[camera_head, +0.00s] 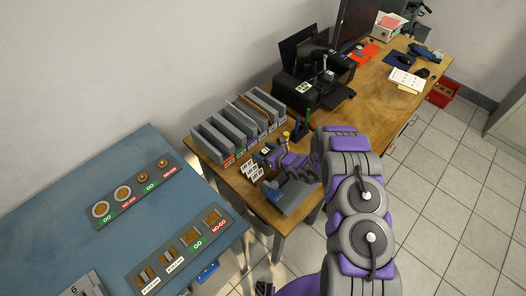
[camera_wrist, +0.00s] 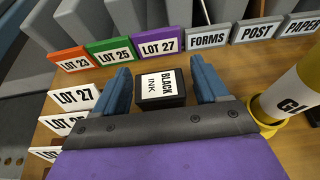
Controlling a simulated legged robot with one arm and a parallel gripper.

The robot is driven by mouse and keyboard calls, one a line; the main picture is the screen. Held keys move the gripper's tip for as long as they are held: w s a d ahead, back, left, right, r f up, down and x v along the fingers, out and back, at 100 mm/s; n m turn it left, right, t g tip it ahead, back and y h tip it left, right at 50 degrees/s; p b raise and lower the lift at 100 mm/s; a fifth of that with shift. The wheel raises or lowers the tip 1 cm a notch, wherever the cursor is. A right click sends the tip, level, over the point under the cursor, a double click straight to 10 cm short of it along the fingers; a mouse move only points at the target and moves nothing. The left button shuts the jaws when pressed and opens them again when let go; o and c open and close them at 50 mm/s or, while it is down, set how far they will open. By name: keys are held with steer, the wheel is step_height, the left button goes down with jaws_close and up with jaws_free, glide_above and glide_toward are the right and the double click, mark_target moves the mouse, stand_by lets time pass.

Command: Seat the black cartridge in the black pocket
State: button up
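The black cartridge (camera_wrist: 176,98) stands on the wooden bench in the wrist view, with a white label reading BLACK INK. My gripper (camera_wrist: 161,70) is open, with one blue finger on each side of the cartridge. In the head view my gripper (camera_head: 270,155) is over the near bench corner, and the cartridge is too small to make out surely. A black printer (camera_head: 312,82) stands farther along the bench. I cannot make out a black pocket in either view.
A yellow-and-white glue bottle (camera_wrist: 290,95) stands close right of my gripper. Label cards LOT 27 (camera_wrist: 75,97) lie at left. Grey file bins (camera_head: 215,140) line the bench's back. A blue table (camera_head: 75,225) with gauge boards is at left.

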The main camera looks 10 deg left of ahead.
steer(key=shift+d+r, duration=0.2)
steer(key=shift+d, duration=0.3)
